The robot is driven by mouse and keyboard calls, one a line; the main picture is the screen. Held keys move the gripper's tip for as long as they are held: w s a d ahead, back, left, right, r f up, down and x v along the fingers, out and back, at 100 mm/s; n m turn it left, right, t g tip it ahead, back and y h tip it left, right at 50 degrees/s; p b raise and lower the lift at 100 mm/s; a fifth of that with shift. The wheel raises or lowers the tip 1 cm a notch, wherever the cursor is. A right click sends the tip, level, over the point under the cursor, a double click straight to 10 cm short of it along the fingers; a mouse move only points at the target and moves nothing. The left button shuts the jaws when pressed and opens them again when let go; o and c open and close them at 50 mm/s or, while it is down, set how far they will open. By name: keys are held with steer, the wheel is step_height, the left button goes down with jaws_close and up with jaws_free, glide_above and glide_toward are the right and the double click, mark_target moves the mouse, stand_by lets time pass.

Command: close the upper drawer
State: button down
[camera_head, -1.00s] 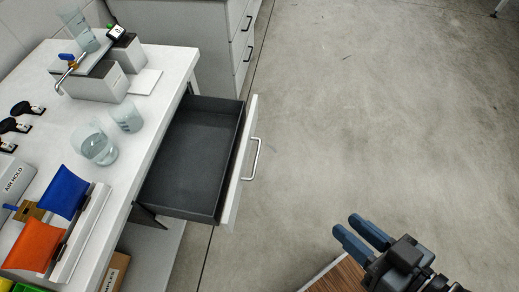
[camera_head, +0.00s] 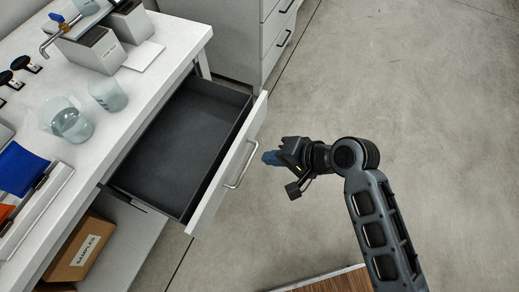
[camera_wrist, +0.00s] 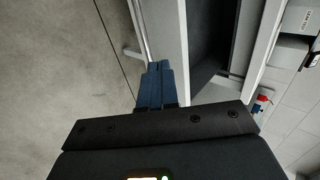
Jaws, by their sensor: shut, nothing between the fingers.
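The upper drawer (camera_head: 206,207) is pulled well out from under the white workbench. It has a white front, a dark empty inside and a silver bar handle (camera_head: 241,165). My gripper (camera_head: 268,158) is just right of the drawer front, close to the handle. Whether it touches the front or handle I cannot tell. In the wrist view the blue fingers (camera_wrist: 154,85) are together with nothing between them. The drawer front (camera_wrist: 172,30) stands just beyond and right of them there, with the handle (camera_wrist: 139,30) at their left.
The workbench top (camera_head: 150,85) holds two beakers (camera_head: 72,124), a grey device and a blue pouch (camera_head: 20,168). A cardboard box (camera_head: 78,250) sits on the shelf below. A grey cabinet (camera_head: 230,40) stands behind.

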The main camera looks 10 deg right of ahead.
mark_target(237, 157)
steer(key=x, duration=1)
steer(key=shift+w, duration=0.15)
steer(key=w+a+b, duration=0.2)
steer(key=w+a, duration=0.2)
steer(key=a, duration=0.2)
steer(key=w+a+b, duration=0.2)
steer(key=w+a, duration=0.3)
steer(key=a, duration=0.1)
steer(key=w+a+b, duration=0.3)
steer(key=w+a, duration=0.2)
steer(key=a, duration=0.1)
steer(key=shift+w+a+f, duration=0.1)
steer(key=shift+w+a, duration=0.1)
steer(key=shift+a, duration=0.05)
steer(key=shift+w+a, duration=0.2)
steer(key=shift+a, duration=0.05)
steer(key=shift+w+a+r, duration=0.15)
steer(key=shift+a+r, duration=0.05)
steer(key=shift+r, duration=0.1)
